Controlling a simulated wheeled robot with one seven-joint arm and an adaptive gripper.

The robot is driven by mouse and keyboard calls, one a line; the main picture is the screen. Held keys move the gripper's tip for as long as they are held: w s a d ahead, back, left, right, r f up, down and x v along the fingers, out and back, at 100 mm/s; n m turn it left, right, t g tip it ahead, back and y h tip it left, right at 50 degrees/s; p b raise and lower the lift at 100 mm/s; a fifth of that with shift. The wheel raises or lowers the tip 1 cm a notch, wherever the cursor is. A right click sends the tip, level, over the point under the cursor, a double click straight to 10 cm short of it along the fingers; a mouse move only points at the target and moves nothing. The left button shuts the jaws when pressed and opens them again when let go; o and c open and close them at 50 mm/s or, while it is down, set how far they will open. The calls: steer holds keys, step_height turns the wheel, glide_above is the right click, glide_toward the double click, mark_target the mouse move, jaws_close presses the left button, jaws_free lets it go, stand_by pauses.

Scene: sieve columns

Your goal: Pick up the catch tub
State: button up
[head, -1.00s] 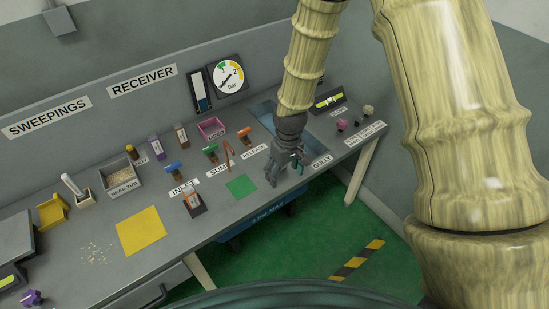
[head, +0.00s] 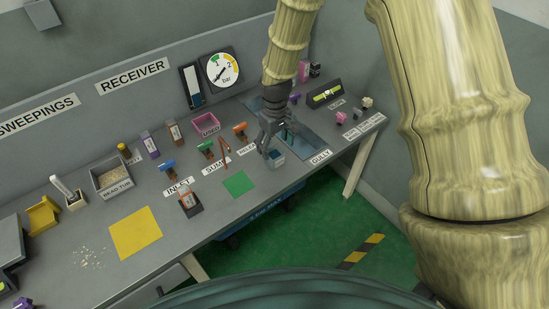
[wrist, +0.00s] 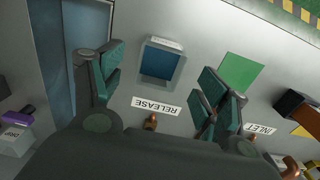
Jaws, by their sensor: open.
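The catch tub is a small, square, open container with a blue inside and a pale rim (wrist: 162,62). It stands upright on the grey bench beside the gully recess. In the head view the tub (head: 276,160) shows just below my gripper (head: 270,142), which partly hides it. In the wrist view my gripper (wrist: 158,80) is open, with one dark green finger to the left of the tub and the other to its right. Gaps show between the fingers and the tub, and nothing is held. The writing on its rim is too small to read.
A green square (head: 238,184) lies on the bench left of the tub. The blue gully recess (head: 312,140) lies to the right. Several coloured valve handles, including the orange one (head: 240,130), stand behind.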

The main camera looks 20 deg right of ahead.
mark_target(275, 154)
steer(key=shift+w+f, duration=0.1)
steer(key=shift+f, duration=2.55)
steer(key=c, duration=1.1)
